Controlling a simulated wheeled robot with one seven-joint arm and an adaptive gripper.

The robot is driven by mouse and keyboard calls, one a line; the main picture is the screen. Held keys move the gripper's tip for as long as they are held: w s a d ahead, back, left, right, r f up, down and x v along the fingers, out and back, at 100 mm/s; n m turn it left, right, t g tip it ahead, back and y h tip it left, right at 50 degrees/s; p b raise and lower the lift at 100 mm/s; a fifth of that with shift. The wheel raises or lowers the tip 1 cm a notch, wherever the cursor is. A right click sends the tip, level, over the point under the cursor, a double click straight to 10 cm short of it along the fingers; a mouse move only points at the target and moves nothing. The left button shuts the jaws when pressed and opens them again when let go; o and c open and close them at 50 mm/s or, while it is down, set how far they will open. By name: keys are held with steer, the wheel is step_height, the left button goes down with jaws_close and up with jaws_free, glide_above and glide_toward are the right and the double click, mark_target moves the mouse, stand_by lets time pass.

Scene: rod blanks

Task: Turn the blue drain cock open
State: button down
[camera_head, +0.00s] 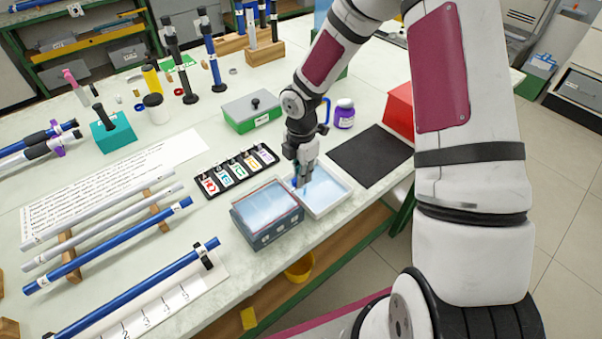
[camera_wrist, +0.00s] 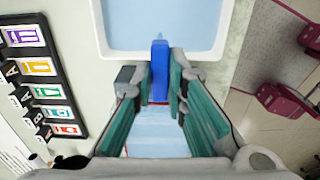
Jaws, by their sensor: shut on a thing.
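The blue drain cock (camera_wrist: 159,68) stands between my fingertips in the wrist view, its long axis running up the picture. My gripper (camera_wrist: 160,85) is closed around it, with a finger on each side. In the head view my gripper (camera_head: 302,180) points down where the grey-blue tank (camera_head: 266,231) meets the white tray (camera_head: 341,202). A bit of blue shows beside the fingers there; the rest of the cock is hidden. The tank holds pale blue liquid, and the tray has a light blue inside. I cannot tell how far the cock is turned.
A black rack of labelled cards (camera_head: 237,172) lies left of the tank. A green-and-grey box (camera_head: 251,111) and a purple jar (camera_head: 344,114) stand behind. A black mat (camera_head: 370,156) and red bin (camera_head: 399,107) are to the right. Blue rods (camera_head: 130,290) lie at the left.

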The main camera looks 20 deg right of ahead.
steer(key=c, duration=1.9)
jaws_free()
steer(key=shift+r, duration=0.1)
step_height(320, 180, up, 12)
steer(key=shift+f, duration=0.1)
